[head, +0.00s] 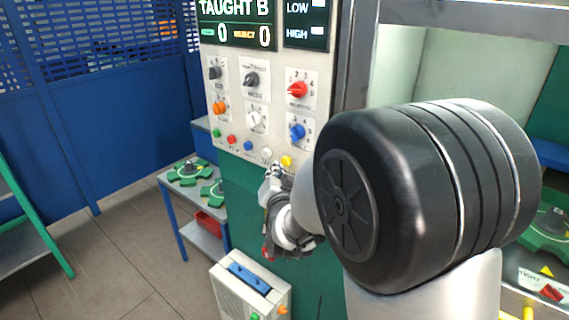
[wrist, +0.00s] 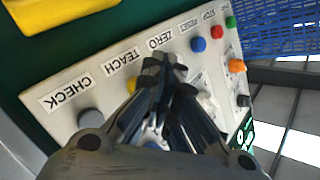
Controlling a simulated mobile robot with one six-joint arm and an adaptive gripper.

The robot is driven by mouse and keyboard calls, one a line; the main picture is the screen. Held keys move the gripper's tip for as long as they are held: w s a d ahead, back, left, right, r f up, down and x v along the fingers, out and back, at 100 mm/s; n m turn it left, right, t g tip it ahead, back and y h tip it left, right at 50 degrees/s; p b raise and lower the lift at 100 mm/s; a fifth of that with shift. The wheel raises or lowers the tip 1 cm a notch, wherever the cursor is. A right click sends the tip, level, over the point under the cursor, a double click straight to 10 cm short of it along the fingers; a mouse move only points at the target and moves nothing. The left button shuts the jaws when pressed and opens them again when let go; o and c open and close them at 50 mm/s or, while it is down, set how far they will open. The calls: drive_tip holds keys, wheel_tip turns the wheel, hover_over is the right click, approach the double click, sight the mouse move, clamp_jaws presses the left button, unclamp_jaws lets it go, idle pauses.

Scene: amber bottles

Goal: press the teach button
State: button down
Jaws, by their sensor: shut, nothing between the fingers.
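The teach button is yellow (wrist: 132,84) in the wrist view, under the TEACH label (wrist: 123,62) and partly hidden by my gripper. In the head view the yellow button (head: 286,161) is at the right of the panel's bottom button row. My gripper (wrist: 166,66) is shut and empty, its fingertips in front of the panel by the ZERO label (wrist: 161,41), to the right of the yellow button in the wrist view. In the head view my gripper (head: 274,174) is just below the button row. I cannot tell whether the fingertips touch the panel.
A white button (head: 267,153) sits left of the yellow one, then blue (head: 248,145), red (head: 232,139) and green (head: 217,132). A grey button (wrist: 90,118) is by the CHECK label. Knobs fill the panel above. A screen (head: 237,22) reads TAUGHT B.

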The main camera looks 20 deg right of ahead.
drive_tip(key=s+a, duration=0.1)
drive_tip(key=a, duration=0.1)
drive_tip(key=s+a+b, duration=0.1)
drive_tip(key=s+a, duration=0.1)
idle(0.4)
idle(0.5)
drive_tip(key=s+f+n+g+y, duration=0.1)
drive_tip(key=s+n+g, duration=0.3)
drive_tip(key=s, duration=1.3)
drive_tip(key=s+d+f+n+g+y, duration=0.1)
drive_tip(key=s+n+g, duration=0.4)
drive_tip(key=s, duration=1.2)
drive_tip(key=shift+s+d+f+g+y, duration=0.3)
drive_tip(key=shift+f+g, duration=0.1)
drive_tip(key=shift+g, duration=0.8)
